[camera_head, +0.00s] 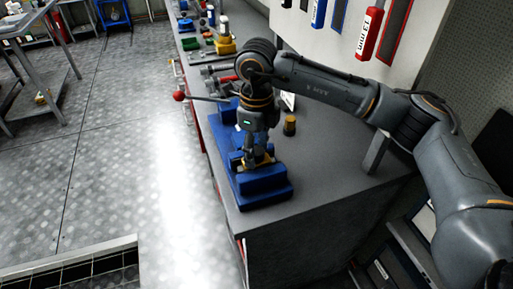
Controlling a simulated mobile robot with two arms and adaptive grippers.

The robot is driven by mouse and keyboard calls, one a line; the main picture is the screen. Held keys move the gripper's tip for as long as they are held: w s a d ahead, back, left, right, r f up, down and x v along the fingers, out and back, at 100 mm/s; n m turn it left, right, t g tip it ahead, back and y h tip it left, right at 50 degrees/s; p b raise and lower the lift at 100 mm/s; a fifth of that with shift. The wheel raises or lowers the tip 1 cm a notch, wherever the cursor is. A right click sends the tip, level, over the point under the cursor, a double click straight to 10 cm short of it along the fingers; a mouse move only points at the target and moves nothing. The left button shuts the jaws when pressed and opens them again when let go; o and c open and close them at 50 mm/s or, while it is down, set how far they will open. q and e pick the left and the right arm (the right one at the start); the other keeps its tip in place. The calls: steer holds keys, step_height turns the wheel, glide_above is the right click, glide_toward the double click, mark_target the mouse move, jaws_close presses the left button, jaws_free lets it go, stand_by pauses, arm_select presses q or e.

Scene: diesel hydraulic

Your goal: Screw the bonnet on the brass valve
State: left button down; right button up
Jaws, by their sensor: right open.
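My right arm reaches in from the right, and its gripper (255,160) points down over the blue vise (268,186) near the bench's front corner. The gripper is open, with its fingertips low between the vise jaws. A small brass-coloured part (265,161), likely the brass valve, shows at the fingertips; the gripper hides most of it, and I cannot tell whether they touch. A small dark cylinder with a brass-coloured top (290,125) stands upright on the bench, right of the gripper; I cannot tell if it is the bonnet. My left gripper is not in view.
The grey workbench (330,150) has clear room right of the vise. Tools and coloured parts (215,40) lie farther back. A red 13 mm tool (370,32) hangs on the back panel.

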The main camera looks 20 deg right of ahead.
steer(key=n, duration=1.3)
steer(key=shift+c, duration=0.4)
steer(key=c, duration=0.8)
